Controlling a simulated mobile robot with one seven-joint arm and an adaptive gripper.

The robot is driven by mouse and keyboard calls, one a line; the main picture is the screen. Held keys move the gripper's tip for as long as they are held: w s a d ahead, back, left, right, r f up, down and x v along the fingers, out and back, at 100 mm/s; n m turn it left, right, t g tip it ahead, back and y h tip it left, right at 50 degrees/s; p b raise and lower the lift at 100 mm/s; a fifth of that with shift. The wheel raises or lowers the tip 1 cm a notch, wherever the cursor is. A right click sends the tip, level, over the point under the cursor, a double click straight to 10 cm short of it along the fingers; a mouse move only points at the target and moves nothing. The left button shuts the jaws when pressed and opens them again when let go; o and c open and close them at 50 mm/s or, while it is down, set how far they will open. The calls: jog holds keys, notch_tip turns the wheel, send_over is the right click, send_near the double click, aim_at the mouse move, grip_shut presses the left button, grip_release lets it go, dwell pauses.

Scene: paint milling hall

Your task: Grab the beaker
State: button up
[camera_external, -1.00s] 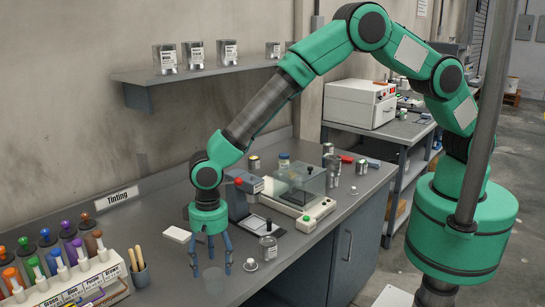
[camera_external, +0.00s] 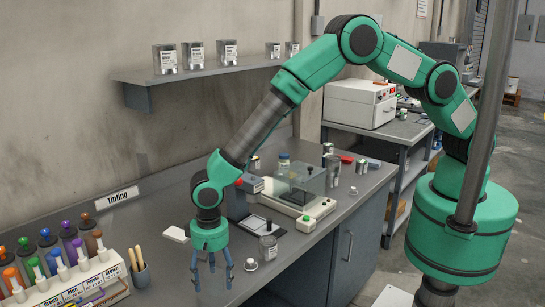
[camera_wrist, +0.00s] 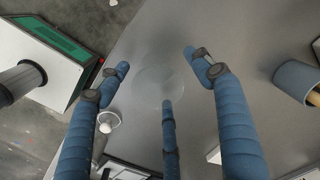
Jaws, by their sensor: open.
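The beaker (camera_wrist: 158,88) is a clear, faint glass outline on the grey bench in the wrist view, seen from above between my fingers. In the external view it is too faint to make out surely near my fingertips. My gripper (camera_external: 213,277) is open and points down above the bench near its front edge. Its three blue fingers also spread around the beaker in the wrist view (camera_wrist: 160,75). I see no finger closed on the glass. The exact gap between fingers and glass cannot be told.
A small white-topped item (camera_external: 250,265) and a glass jar (camera_external: 268,248) stand right of my gripper. A cup with wooden sticks (camera_external: 141,276) and a rack of coloured bottles (camera_external: 75,285) stand left. A balance with a clear cover (camera_external: 300,190) is behind.

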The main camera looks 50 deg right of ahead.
jog(key=c, duration=1.1)
jog(key=shift+r, duration=0.1)
jog(key=shift+r, duration=0.55)
notch_tip(320, 180, up, 2)
jog(key=shift+r, duration=0.1)
jog(key=s+d+r, duration=0.1)
jog(key=s+d, duration=0.8)
jog(key=d, duration=0.4)
jog(key=shift+s+r, duration=0.15)
jog(key=shift+r, duration=0.1)
